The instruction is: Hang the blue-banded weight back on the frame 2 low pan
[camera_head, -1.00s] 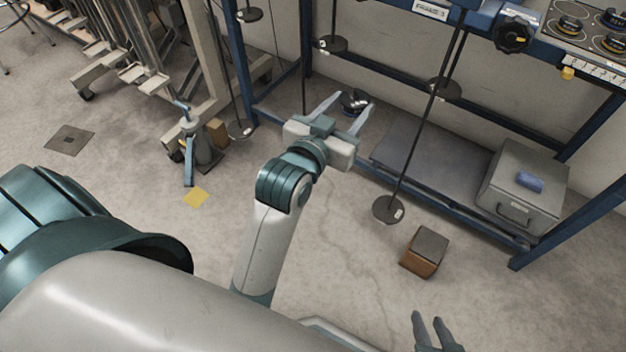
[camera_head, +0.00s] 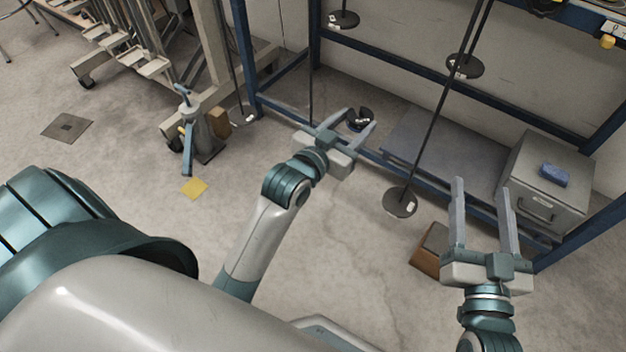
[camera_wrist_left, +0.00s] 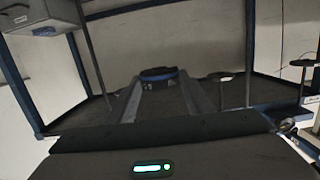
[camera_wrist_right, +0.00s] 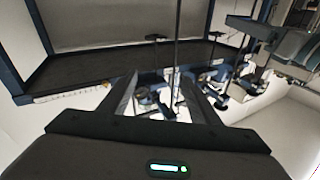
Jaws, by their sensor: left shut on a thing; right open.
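The blue-banded weight (camera_head: 360,118) is a dark slotted disc between the fingertips of my left gripper (camera_head: 354,124), which is shut on it. Its blue rim shows in the left wrist view (camera_wrist_left: 158,75). It is held near the lower front rail of the blue frame. A low round pan (camera_head: 400,203) hangs on a long dark rod, to the right of the left gripper; I cannot read a frame number now. My right gripper (camera_head: 483,190) is open and empty, to the right of that pan.
A higher pan (camera_head: 465,66) hangs nearby. A grey metal box (camera_head: 546,185) with a blue item (camera_head: 554,175) on top stands at right. A brown block (camera_head: 427,258) lies on the floor, partly behind the right gripper. The floor between the arms is clear.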

